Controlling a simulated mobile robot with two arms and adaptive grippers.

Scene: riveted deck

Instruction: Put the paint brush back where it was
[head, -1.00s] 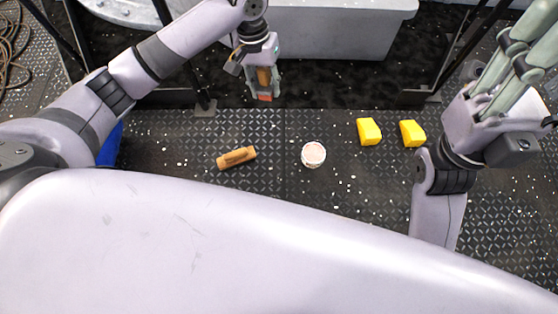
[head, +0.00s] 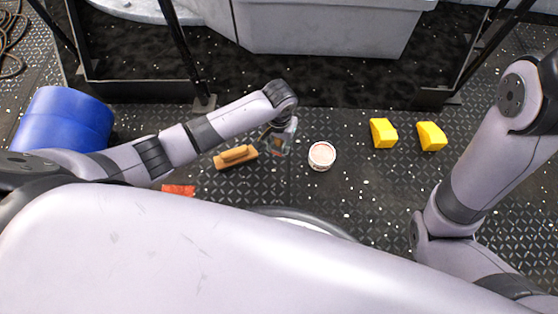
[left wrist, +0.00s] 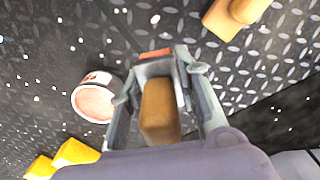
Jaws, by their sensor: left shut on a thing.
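My left gripper (head: 282,140) is shut on the paint brush, low over the deck between a wooden block-like tool and a white tub. In the left wrist view the brush's brown handle (left wrist: 160,110) lies between the fingers (left wrist: 162,95), with an orange-red part (left wrist: 154,53) beyond them. In the head view the brush is mostly hidden by the gripper and wrist. I cannot tell whether it touches the deck. My right gripper is out of view; only its arm shows at the right.
The wooden tool (head: 236,157) lies left of the gripper, the white tub (head: 321,156) right of it. Two yellow blocks (head: 383,133) (head: 431,137) sit farther right. A red piece (head: 178,190) and a blue drum (head: 64,122) are at left. A grey bin (head: 320,28) stands behind.

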